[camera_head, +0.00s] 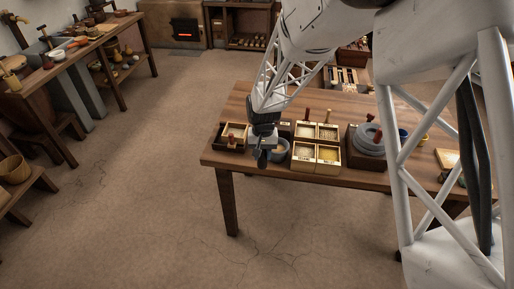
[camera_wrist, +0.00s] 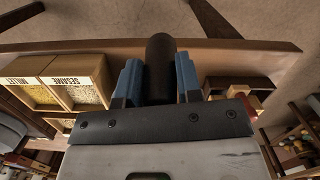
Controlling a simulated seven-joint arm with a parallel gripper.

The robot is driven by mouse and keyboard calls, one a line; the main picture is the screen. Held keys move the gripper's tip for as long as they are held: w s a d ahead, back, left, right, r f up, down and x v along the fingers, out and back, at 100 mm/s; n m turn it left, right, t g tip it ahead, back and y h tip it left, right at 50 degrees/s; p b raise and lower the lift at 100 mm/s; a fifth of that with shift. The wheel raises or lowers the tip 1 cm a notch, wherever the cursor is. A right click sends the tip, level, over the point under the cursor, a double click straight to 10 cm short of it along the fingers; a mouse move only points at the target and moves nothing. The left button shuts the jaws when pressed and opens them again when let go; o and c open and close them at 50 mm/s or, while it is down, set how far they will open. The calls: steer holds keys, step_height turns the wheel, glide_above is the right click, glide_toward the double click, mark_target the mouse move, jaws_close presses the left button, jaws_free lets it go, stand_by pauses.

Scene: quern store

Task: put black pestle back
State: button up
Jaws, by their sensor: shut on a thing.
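My gripper (camera_head: 263,146) is over the front edge of the wooden table, left of the grain boxes. In the wrist view its two blue fingers (camera_wrist: 159,80) are closed on the sides of the black pestle (camera_wrist: 160,62), a thick dark cylinder. In the head view the dark lower end of the pestle (camera_head: 262,160) shows below the fingers. I cannot tell whether the pestle touches the table.
A dark tray (camera_head: 222,143) with a red-handled thing is at left. A grey quern (camera_head: 368,140) stands farther right. The table's front left corner (camera_head: 208,161) is bare.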

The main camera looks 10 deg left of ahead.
steer(key=w+a, duration=0.2)
steer(key=w, duration=0.4)
steer(key=shift+a+f, duration=0.3)
steer(key=shift+a, duration=0.1)
steer(key=shift+w, duration=0.1)
steer(key=shift+w+a+f, duration=0.1)
steer(key=shift+w+f, duration=0.1)
steer(key=shift+f, duration=0.7)
steer(key=shift+w+a+f, duration=0.1)
steer(key=shift+w+f, duration=0.05)
steer(key=shift+f, duration=0.75)
steer(key=shift+f, duration=0.15)
steer(key=o, duration=0.6)
steer(key=shift+o, duration=0.2)
